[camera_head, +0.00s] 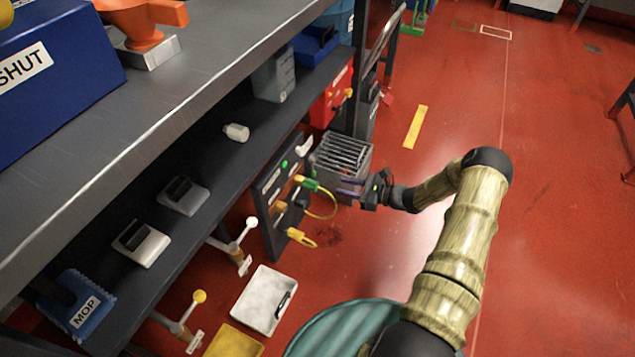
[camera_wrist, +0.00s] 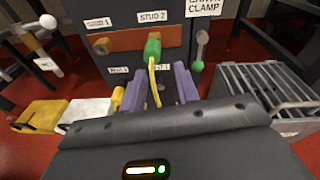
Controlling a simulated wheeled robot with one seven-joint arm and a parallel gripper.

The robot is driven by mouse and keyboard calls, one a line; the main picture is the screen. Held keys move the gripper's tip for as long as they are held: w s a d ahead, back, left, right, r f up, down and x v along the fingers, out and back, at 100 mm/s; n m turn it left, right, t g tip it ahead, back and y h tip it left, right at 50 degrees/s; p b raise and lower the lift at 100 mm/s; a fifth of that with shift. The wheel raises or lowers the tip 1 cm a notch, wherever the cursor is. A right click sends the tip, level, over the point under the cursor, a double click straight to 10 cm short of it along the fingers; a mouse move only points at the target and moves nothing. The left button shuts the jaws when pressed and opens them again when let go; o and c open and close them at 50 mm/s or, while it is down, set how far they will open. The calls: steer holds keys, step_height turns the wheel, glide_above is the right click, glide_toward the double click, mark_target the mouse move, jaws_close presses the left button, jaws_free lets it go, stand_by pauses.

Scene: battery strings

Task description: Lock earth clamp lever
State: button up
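The dark panel (camera_head: 275,205) stands at the end of the lower shelf. In the wrist view, the EARTH CLAMP label (camera_wrist: 206,7) is at its top right, partly cut off. A green clamp (camera_wrist: 152,50) with a yellow cable sits at STUD 2. My gripper (camera_wrist: 159,76) faces the panel, its purple fingers apart with the cable seen between them; whether they touch it is unclear. It also shows in the head view (camera_head: 349,188).
A grey slatted box (camera_head: 340,158) stands close beside my gripper. A white tray (camera_head: 264,299) and a yellow tray (camera_head: 233,342) are on the floor, near ball-ended handles (camera_head: 250,222). A yellow part (camera_wrist: 117,98) hangs low on the panel. The red floor to the right is open.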

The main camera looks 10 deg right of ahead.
mark_target(312, 168)
steer(key=w+d+f+m+t+h+b, duration=0.1)
steer(key=w+d+f+m+t+b, duration=0.1)
steer(key=d+f+m+t, duration=0.2)
step_height(312, 168, down, 2)
steer(key=shift+d+f, duration=0.2)
steer(key=shift+d, duration=0.35)
steer(key=shift+a, duration=0.1)
steer(key=b+x, duration=0.8)
steer(key=x, duration=0.9)
steer(key=shift+w+b, duration=0.3)
jaws_close()
